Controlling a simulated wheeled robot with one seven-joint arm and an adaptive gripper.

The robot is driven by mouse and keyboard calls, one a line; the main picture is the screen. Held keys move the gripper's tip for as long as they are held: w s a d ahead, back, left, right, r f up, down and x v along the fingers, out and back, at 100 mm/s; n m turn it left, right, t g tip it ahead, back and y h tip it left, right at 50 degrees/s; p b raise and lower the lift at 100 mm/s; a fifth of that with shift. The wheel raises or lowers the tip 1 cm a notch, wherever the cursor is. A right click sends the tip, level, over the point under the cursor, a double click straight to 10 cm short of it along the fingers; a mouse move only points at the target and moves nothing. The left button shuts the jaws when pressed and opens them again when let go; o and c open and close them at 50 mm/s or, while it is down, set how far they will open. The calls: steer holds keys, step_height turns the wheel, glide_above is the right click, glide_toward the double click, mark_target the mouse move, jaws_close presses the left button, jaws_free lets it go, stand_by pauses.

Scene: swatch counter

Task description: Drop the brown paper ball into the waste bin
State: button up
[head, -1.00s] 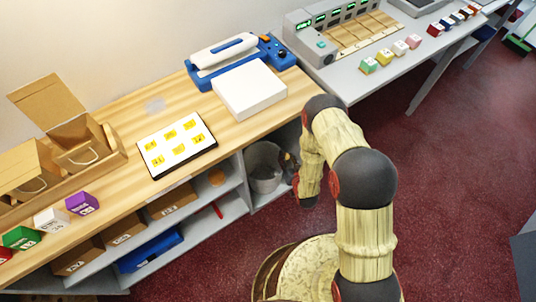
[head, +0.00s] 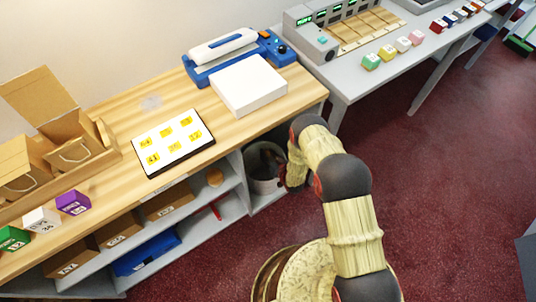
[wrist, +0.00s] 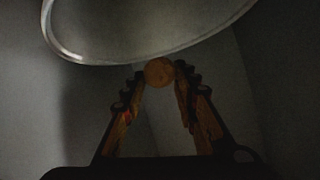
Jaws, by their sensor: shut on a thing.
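The brown paper ball (wrist: 159,72) is between the fingertips of my gripper (wrist: 160,71) in the wrist view. The jaws are shut on it at their tips. The waste bin's pale round rim (wrist: 110,62) curves across the top of that view, and the ball shows just below its edge in the picture. I cannot tell how far apart they are. In the head view the grey bin (head: 266,187) stands in the open bay under the counter's right end. My wrist is beside it, and the dark gripper reaches in at the bin's mouth, partly hidden. The ball is not discernible there.
The wooden counter (head: 235,133) overhangs the bay, with side panels close to the bin. A blue tray (head: 147,252) is on the lower shelf. The red floor (head: 440,190) is open to the right.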

steer(key=shift+f+b, duration=1)
steer(key=shift+f, duration=0.9)
steer(key=o, duration=0.6)
steer(key=shift+o, duration=0.7)
steer(key=shift+r, duration=0.1)
steer(key=v, duration=1.1)
steer(key=shift+s+d+r, duration=0.1)
steer(key=shift+s, duration=0.05)
steer(key=shift+s+d, duration=0.1)
steer(key=shift+s, duration=0.15)
